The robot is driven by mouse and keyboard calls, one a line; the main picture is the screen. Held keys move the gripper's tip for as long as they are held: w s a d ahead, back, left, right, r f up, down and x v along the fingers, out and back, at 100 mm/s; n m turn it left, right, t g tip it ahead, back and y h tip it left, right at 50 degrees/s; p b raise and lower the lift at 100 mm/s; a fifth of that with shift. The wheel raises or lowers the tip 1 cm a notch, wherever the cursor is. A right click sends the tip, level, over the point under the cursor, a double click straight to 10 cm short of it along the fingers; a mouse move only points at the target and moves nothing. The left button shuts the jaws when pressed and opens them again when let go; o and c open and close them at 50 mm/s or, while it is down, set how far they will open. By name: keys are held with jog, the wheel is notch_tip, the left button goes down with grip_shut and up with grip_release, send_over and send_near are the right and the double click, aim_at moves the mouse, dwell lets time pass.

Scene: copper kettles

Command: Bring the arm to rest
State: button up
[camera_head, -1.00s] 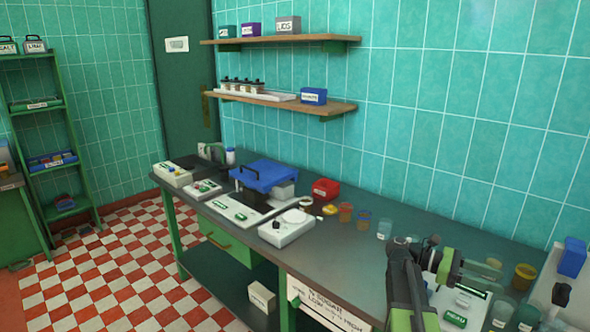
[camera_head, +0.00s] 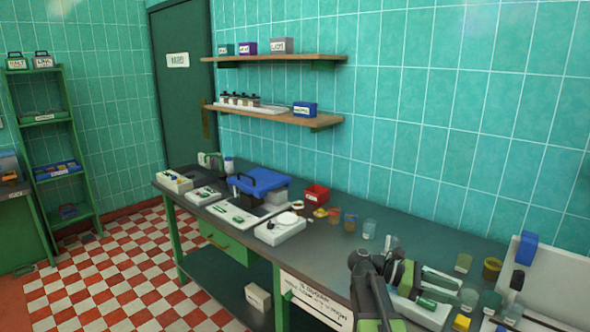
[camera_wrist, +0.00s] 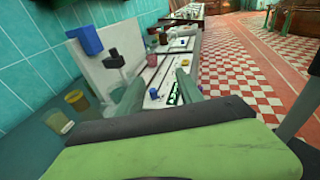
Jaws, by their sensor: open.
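My gripper (camera_head: 448,287) is at the lower right of the head view, over the right part of the dark counter (camera_head: 345,258). Its two green fingers stand apart with nothing between them. My arm is folded low, with its links in front of the counter edge. In the wrist view, my gripper (camera_wrist: 156,92) shows its spread fingers above a white tray (camera_wrist: 152,78) with a green label; I cannot tell their height above it.
A white upright board with a blue block (camera_head: 526,248) stands at the far right. Small cups (camera_head: 491,268) stand near the gripper. A blue-lidded box (camera_head: 262,182), a white scale (camera_head: 280,229) and a red bin (camera_head: 316,195) line the counter. The checkered floor (camera_head: 110,270) at left is clear.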

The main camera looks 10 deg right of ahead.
jog(key=w+a+f+m+t+y+p, duration=0.1)
jog(key=a+f+m+t+y, duration=0.2)
jog(key=a, duration=0.8)
jog(key=w+a+f+m+t+y+p, duration=0.1)
jog(key=w+a+f+m+t+y, duration=0.1)
jog(key=a+f+m+y, duration=0.3)
jog(key=w+a+f+m+t+y+p, duration=0.1)
jog(key=a+f+m+t+y, duration=0.2)
jog(key=a, duration=1.3)
notch_tip(320, 180, down, 6)
jog(key=m+y, duration=0.1)
jog(key=y, duration=0.2)
jog(key=shift+w+a+t, duration=0.25)
jog(key=shift+a+t, duration=0.05)
jog(key=shift+a, duration=0.1)
jog(key=shift+f, duration=0.1)
